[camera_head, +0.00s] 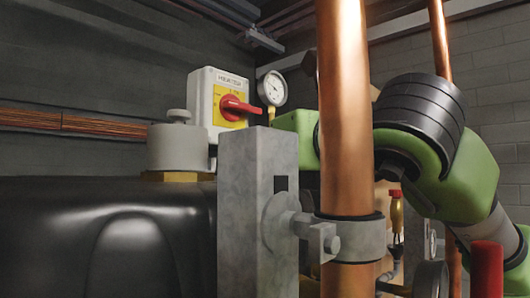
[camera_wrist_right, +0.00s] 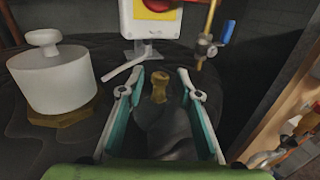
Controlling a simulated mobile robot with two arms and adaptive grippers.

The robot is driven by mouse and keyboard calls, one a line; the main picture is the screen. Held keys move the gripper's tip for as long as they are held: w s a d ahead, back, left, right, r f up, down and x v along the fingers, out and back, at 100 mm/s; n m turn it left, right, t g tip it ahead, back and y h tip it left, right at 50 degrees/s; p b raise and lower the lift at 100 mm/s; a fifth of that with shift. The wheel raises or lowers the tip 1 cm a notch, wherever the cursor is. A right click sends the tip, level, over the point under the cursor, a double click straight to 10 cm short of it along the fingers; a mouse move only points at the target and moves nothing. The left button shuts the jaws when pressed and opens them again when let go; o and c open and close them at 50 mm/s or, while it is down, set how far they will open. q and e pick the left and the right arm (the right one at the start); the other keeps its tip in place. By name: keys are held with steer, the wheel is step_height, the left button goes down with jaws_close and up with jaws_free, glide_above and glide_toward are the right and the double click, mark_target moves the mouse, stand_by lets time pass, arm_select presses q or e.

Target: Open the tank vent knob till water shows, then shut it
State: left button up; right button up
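The black tank (camera_head: 110,240) fills the lower left of the head view. A small brass fitting (camera_wrist_right: 159,90), seemingly the vent knob, stands on the tank top in the right wrist view. My right gripper (camera_wrist_right: 160,78) has its two fingers spread, one on each side of that fitting in the picture. I see no contact, and cannot tell the depth between them. No water shows. In the head view the brass fitting and my right gripper are hidden behind the grey post and copper pipe. My left gripper is not in view.
A grey-white cap (camera_head: 178,146) on a brass base stands on the tank; it also shows left of the fingers (camera_wrist_right: 60,80). A switch box (camera_head: 216,100) with a red handle and a gauge (camera_head: 272,88) are behind. A grey post (camera_head: 258,220) and copper pipe (camera_head: 345,120) stand in front.

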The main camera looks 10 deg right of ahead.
steer(key=shift+s, duration=0.1)
steer(key=v, duration=1.1)
steer(key=shift+s+d, duration=0.2)
steer(key=shift+s, duration=0.2)
steer(key=w+d+n+g+y+p, duration=0.65)
steer(key=d+n+g+y, duration=0.2)
steer(key=d+y, duration=0.2)
steer(key=shift+n+y, duration=0.35)
steer(key=shift+y, duration=0.1)
steer(key=p+x, duration=0.1)
steer(key=x, duration=0.3)
steer(key=p+x, duration=0.2)
steer(key=x, duration=0.2)
steer(key=p+x, duration=0.2)
steer(key=x, duration=0.2)
steer(key=shift+s+a+r, duration=0.15)
steer(key=shift+a+r, duration=0.1)
steer(key=shift+a, duration=0.15)
steer(key=shift+w+a+f+p, duration=0.1)
steer(key=shift+w+a+p, duration=0.2)
steer(key=shift+a, duration=0.1)
